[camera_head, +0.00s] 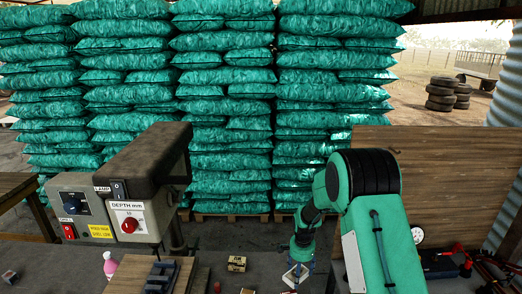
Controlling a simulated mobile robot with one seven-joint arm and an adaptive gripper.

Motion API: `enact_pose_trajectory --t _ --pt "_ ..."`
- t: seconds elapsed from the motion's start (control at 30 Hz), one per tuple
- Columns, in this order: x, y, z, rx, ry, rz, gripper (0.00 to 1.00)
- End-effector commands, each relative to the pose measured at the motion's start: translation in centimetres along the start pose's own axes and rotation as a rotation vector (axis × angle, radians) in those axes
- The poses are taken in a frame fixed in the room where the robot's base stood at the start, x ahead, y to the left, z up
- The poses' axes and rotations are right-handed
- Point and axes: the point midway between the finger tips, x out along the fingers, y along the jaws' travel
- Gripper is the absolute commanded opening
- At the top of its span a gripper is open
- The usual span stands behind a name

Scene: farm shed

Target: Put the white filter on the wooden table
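A small white squarish thing (290,279), which looks like the white filter, is at the bottom centre on the dark work surface. My green arm comes down from the right, and my gripper (297,268) points down right over the white thing and partly covers it. The fingers are small and overlap it in the picture, so I cannot tell whether they touch it or are open or shut. A brown wooden table (16,184) stands at the far left, with only its corner and a leg in view.
A drill press with a grey control box (127,218) stands at left, with a pink bottle (110,264) and a dark vise (161,277) below. A small yellowish box (237,263) lies left of my gripper. A wooden panel (450,180) and tools are at right. Stacked green sacks (222,105) fill the back.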

Motion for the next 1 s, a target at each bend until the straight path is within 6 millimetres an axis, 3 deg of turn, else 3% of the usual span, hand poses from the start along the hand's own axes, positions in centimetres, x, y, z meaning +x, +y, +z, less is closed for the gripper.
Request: enact_pose_trajectory --t 0.6,0.8,1.0 --pt "-0.9 9.8 3.6 -0.661 0.001 0.0 0.45" --pt "-1.0 11.8 4.5 -0.795 0.0 0.0 0.45" --pt "-1.1 12.4 4.7 -0.842 0.001 0.0 0.45"
